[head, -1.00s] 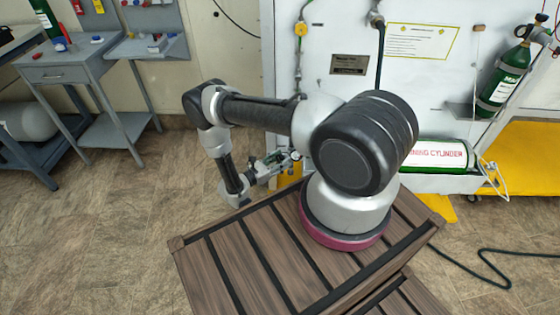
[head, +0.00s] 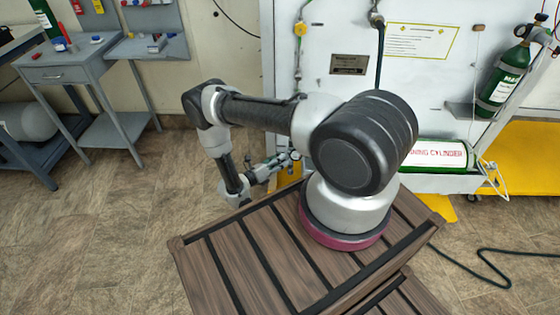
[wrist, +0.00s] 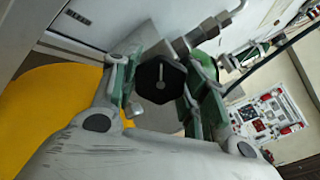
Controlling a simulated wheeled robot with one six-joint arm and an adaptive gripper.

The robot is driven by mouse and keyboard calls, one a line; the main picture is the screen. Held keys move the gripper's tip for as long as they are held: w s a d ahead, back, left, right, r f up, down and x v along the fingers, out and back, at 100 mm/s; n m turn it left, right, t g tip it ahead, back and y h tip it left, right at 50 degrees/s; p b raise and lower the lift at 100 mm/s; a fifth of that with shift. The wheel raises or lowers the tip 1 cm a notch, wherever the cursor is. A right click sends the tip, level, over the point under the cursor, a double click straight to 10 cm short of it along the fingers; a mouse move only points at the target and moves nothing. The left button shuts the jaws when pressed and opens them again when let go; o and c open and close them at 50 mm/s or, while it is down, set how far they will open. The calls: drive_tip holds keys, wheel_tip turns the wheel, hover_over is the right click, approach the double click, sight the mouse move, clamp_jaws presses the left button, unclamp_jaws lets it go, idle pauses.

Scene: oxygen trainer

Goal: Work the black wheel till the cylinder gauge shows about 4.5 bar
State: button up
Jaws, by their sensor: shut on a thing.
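The black wheel (wrist: 158,82) is a dark, many-sided knob with a pale line on its face. It shows in the wrist view between the two green-padded fingers of my gripper (wrist: 156,84). My gripper is shut on it, with a finger on each side. Metal valve fittings (wrist: 205,32) lie just behind the wheel. In the head view my gripper (head: 276,166) is low at the front of the white panel, and the wheel is too small to make out there. I cannot make out the cylinder gauge or its reading in either view.
The white panel (head: 430,85) stands behind my arm, with a green and white training cylinder (head: 432,153) low on it. A green bottle (head: 503,78) leans at the right. A grey workbench (head: 75,68) stands at the left. The floor between is clear.

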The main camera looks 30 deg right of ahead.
idle(0.4)
drive_tip(key=o, duration=1)
drive_tip(key=shift+o, duration=0.2)
drive_tip(key=shift+a, duration=0.15)
drive_tip(key=s+a, duration=0.1)
drive_tip(key=a, duration=1)
drive_tip(key=shift+s+a, duration=0.3)
drive_tip(key=shift+a, duration=0.05)
